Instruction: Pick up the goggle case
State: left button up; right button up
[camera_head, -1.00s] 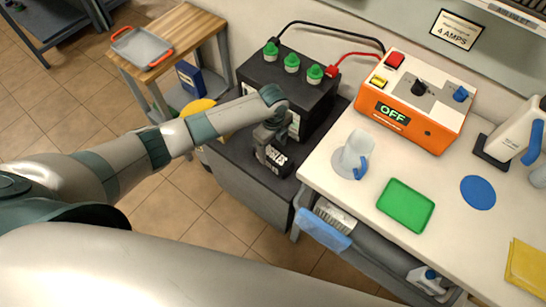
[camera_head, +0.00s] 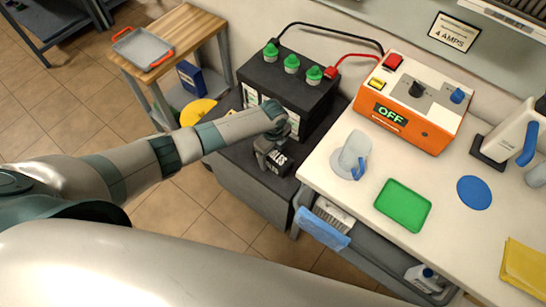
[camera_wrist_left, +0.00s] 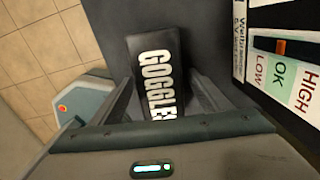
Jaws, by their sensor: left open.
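The goggle case (camera_head: 281,165) is a small black box with white lettering. It sits on the dark grey surface in front of the black battery. In the left wrist view the case (camera_wrist_left: 156,62) lies ahead, with "GOGGLE" readable and the end of the word cut off. My left gripper (camera_head: 266,158) is at the case, partly covering it in the head view. In the left wrist view the open fingers (camera_wrist_left: 166,92) reach along both sides of the case's near end. Contact cannot be told. My right gripper is not in view.
The black battery (camera_head: 285,78) with green caps stands close behind the case. An orange charger (camera_head: 413,105) reading OFF is on the white bench (camera_head: 330,180), with a clear jug (camera_head: 352,152) and green tray (camera_head: 403,205). A yellow disc (camera_head: 197,111) lies left of my forearm.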

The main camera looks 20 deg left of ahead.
aim_at(273, 153)
pick_arm(q)
jog(key=c, duration=1.3)
jog(key=shift+o, duration=0.2)
jog(key=shift+r, duration=0.1)
jog(key=shift+r+b, duration=0.9)
jog(key=shift+r, duration=4.05)
